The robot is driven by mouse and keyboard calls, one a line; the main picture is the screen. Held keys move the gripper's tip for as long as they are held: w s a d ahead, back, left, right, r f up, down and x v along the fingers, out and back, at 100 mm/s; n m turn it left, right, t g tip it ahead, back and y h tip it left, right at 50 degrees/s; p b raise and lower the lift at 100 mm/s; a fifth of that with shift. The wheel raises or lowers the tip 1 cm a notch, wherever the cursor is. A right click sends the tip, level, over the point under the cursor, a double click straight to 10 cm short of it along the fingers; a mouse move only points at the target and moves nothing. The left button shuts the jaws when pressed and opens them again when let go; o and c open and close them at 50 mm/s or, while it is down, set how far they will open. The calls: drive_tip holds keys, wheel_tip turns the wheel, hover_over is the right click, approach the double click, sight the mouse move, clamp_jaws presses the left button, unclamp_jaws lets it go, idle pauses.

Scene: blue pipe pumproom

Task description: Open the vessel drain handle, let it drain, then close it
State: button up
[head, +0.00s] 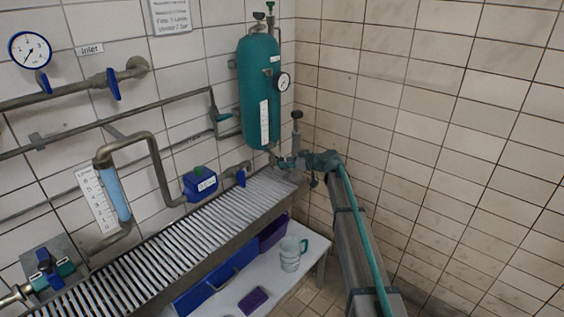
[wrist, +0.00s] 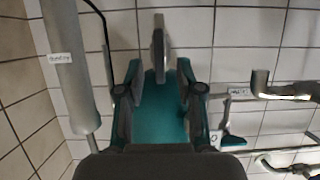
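My gripper (head: 300,161) is just below and right of the vessel's bottom end, close to the small fittings there. In the wrist view my gripper (wrist: 158,82) has its two fingers spread. A thin grey handle-like piece (wrist: 158,45) stands upright in line with the gap, with space on both sides. I cannot tell for sure that it is the drain handle. The exact contact is hidden in the head view.
A slatted grating (head: 190,235) runs along the wall below the vessel. A white shelf (head: 285,280) below it holds a pale green mug (head: 290,254) and a purple item (head: 253,298). A blue box (head: 200,184) and pipes line the left wall. The tiled right wall is bare.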

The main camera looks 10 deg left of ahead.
drive_tip(key=shift+x, duration=1.75)
clamp_jaws()
